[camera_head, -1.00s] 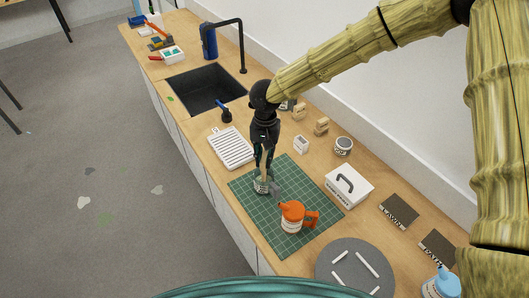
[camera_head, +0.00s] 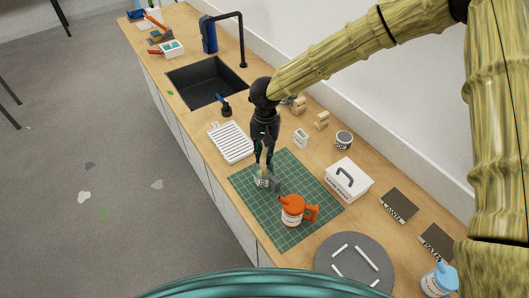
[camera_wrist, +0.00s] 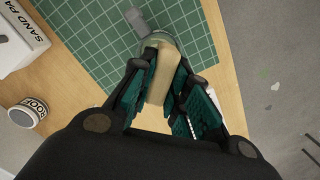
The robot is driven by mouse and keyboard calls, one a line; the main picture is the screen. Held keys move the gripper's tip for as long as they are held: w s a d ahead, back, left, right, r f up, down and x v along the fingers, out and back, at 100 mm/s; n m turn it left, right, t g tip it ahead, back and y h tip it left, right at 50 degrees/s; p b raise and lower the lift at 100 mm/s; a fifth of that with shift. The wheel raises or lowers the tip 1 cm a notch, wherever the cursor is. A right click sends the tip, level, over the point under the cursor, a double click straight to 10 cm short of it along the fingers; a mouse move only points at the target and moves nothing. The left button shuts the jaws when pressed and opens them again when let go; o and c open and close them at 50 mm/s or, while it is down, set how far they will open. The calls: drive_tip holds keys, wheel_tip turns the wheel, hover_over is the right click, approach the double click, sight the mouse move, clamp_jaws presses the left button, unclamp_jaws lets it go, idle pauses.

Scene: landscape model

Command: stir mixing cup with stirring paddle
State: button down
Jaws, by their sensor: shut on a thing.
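My gripper (camera_head: 265,160) is above the green cutting mat (camera_head: 300,238), pointing down. In the wrist view my gripper (camera_wrist: 158,85) is shut on the tan wooden handle of the stirring paddle (camera_wrist: 160,75). The mixing cup (camera_head: 261,182) is a small clear cup on the mat directly below the gripper; its rim also shows in the wrist view (camera_wrist: 172,38). The paddle reaches down to the cup, but its lower end is hidden, so its depth inside cannot be told. A grey piece (camera_head: 276,187) stands at the cup's right side.
An orange-lidded jug (camera_head: 292,208) stands on the mat close to the cup's right. A white ribbed tray (camera_head: 231,142) lies left of the mat. A white box (camera_head: 346,180) and a round grey board (camera_head: 378,264) with white sticks lie to the right. The sink (camera_head: 207,80) is farther back.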

drive_tip(key=shift+f, duration=0.35)
idle(0.3)
drive_tip(key=shift+s+a, duration=0.1)
